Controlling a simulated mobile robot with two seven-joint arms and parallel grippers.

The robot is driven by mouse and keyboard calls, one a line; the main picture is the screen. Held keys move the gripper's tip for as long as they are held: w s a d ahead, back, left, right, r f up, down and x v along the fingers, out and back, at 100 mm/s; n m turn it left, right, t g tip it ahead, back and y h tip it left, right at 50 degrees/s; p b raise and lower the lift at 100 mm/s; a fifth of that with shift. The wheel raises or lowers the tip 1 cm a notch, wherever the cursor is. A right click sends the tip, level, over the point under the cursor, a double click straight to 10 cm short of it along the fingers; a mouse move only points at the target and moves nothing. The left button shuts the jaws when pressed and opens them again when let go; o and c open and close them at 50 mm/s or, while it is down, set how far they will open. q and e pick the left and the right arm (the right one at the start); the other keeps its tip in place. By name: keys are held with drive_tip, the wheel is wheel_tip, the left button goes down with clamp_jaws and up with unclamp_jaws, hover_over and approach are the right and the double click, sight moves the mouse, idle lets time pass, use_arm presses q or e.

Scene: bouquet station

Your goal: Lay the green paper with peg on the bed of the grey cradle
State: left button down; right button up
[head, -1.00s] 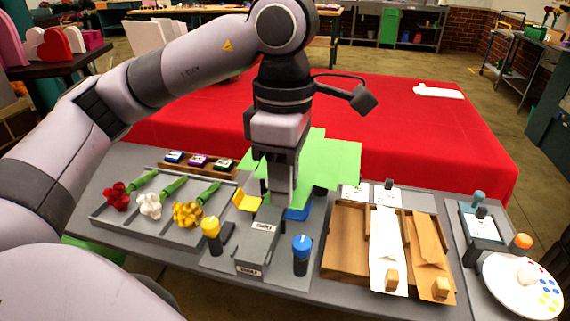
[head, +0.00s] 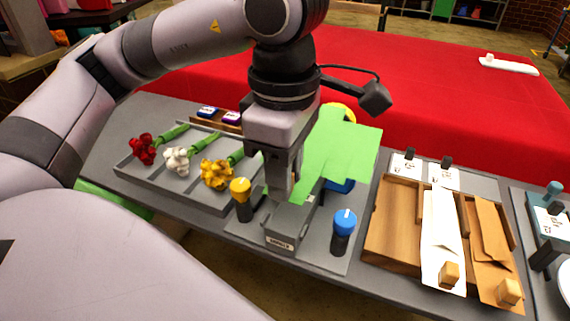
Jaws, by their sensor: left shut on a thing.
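The green paper (head: 342,150) is in the middle of the head view, spread out to the right of my left gripper and seemingly tilted. Its near edge comes down by the grey cradle (head: 292,228). I cannot tell whether paper and cradle touch. My left gripper (head: 284,197) points down just above the cradle's far part and is shut at the paper's near left edge. The peg is hidden by the fingers, and most of the cradle's bed is hidden too. My right gripper is not in view.
A yellow-topped post (head: 241,200) and a blue-topped post (head: 343,232) flank the cradle. A grey tray (head: 140,178) with red, white and yellow flowers lies left. A wooden rack (head: 392,235) with white and brown paper stands right. A red table (head: 440,110) is behind.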

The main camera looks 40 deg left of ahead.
use_arm(q)
wheel_tip(320, 180, down, 4)
drive_tip(key=shift+b, duration=1.25)
drive_tip(key=shift+f+b, duration=0.95)
drive_tip(key=shift+b, duration=0.15)
drive_tip(key=shift+f, duration=0.15)
drive_tip(key=shift+f+b, duration=0.3)
drive_tip(key=shift+b, duration=0.55)
drive_tip(key=shift+c, duration=2.4)
unclamp_jaws()
drive_tip(key=shift+r, duration=0.1)
drive_tip(key=shift+r+p, duration=2.35)
drive_tip(key=shift+r, duration=1.1)
drive_tip(key=shift+r, duration=0.1)
